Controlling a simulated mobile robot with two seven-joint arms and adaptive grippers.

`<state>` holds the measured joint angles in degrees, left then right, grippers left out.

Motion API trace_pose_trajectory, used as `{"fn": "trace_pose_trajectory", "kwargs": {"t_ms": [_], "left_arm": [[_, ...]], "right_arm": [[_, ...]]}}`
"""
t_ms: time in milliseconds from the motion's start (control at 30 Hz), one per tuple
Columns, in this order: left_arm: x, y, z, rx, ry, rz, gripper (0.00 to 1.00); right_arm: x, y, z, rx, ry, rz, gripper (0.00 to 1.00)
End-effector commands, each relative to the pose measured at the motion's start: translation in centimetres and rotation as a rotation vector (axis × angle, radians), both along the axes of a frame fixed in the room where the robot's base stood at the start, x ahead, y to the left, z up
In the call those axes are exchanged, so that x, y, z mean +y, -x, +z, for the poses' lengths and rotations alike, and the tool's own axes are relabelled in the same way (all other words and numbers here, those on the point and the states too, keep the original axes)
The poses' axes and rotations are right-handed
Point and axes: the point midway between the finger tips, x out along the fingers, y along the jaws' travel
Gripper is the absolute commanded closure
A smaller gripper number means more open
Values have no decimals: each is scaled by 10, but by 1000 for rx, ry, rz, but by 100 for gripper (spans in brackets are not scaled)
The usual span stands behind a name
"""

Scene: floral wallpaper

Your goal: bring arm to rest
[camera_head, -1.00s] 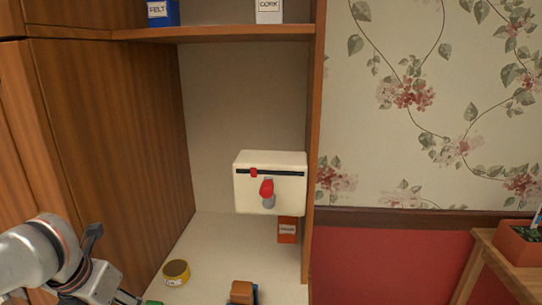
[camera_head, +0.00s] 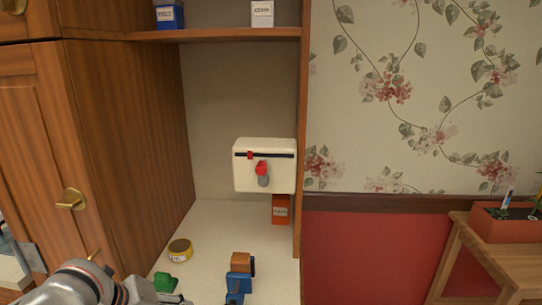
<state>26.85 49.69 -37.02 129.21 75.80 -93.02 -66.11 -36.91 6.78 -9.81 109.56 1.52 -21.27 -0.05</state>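My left arm comes in at the bottom left of the head view, low in front of the wooden cabinet (camera_head: 120,150). Only the upper part of its gripper (camera_head: 160,297) shows at the bottom edge. The fingertips are not clear, so I cannot tell whether it is open or shut. My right arm and its gripper are not in view.
A white box with a red knob (camera_head: 264,150) is mounted in the alcove. On the pale shelf (camera_head: 215,225) are a yellow tape roll (camera_head: 180,250), a green item (camera_head: 165,282), a blue and brown item (camera_head: 239,280) and an orange box (camera_head: 280,209). A wooden table (camera_head: 500,262) stands right.

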Motion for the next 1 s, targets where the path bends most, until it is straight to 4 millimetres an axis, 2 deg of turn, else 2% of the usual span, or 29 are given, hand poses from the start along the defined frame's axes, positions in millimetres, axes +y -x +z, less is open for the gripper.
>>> {"fn": "trace_pose_trajectory", "kwargs": {"t_ms": [33, 100, 200, 300, 467, 567, 667, 800, 900, 1000], "left_arm": [[-15, 0, -16, 28, 95, 83, 50], [-31, -4, -33, 56, 229, 216, 50], [-47, -7, -58, 101, 415, 414, 50], [-55, -7, -83, 146, 585, 607, 50], [-54, 4, -127, 209, 818, 902, 50], [-47, 22, -159, 244, 954, 1093, 50], [-35, 48, -193, 268, 1078, 1283, 50], [-17, 93, -233, 284, 1210, 1504, 50], [-8, 121, -252, 286, 1270, 1610, 50], [-2, 140, -262, 284, 1305, 1673, 50]], "right_arm": [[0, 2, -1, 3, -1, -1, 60], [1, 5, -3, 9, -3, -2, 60], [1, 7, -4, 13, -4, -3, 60], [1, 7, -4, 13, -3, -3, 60], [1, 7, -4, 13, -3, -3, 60], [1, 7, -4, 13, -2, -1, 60], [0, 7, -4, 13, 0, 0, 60], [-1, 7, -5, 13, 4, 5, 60], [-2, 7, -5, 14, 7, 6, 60], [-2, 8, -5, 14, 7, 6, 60]]}}
